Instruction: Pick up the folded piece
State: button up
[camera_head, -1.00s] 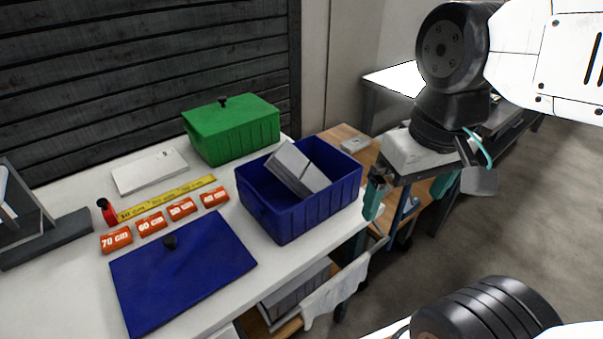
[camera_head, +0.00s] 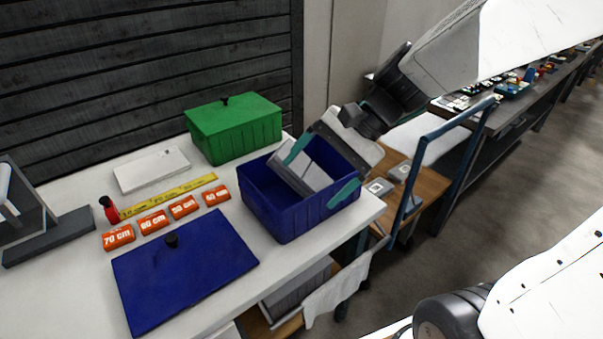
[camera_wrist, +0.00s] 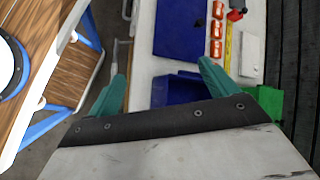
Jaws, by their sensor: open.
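The folded grey piece (camera_head: 306,177) leans at a tilt inside the open blue bin (camera_head: 283,218) on the white table. My gripper (camera_head: 318,174) is open above the bin, its teal fingers on either side of the piece in the head view; I cannot tell whether they touch it. My gripper's fingers also show in the wrist view (camera_wrist: 165,90), spread apart. There my own gripper body hides the piece, and only part of the blue bin (camera_wrist: 178,90) shows between the fingers.
A blue lid (camera_head: 185,268) lies flat in front of the bin. A green lidded box (camera_head: 236,134) stands behind it. Orange length markers (camera_head: 153,222), a yellow ruler (camera_head: 180,194) and a white box (camera_head: 152,169) are to the left. A wooden cart (camera_head: 427,184) stands to the right.

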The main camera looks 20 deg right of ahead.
jog(key=w+d+f+m+t+y, duration=0.1)
jog(key=w+f+m+t+y, duration=0.1)
jog(key=w+m, duration=0.3)
jog(key=w+d+f+m+t+y, duration=0.1)
jog(key=w+f+m+t, duration=0.1)
jog(key=w+f+m, duration=0.3)
jog(key=m+t+h, duration=0.1)
jog(key=m+t, duration=0.3)
jog(key=m, duration=0.3)
send_over(313, 174)
notch_tip(313, 174, down, 4)
jog(key=shift+t, duration=0.3)
jog(key=x, duration=0.7)
jog(key=shift+w+a+f, duration=0.1)
jog(key=shift+a, duration=0.2)
jog(key=c, duration=0.8)
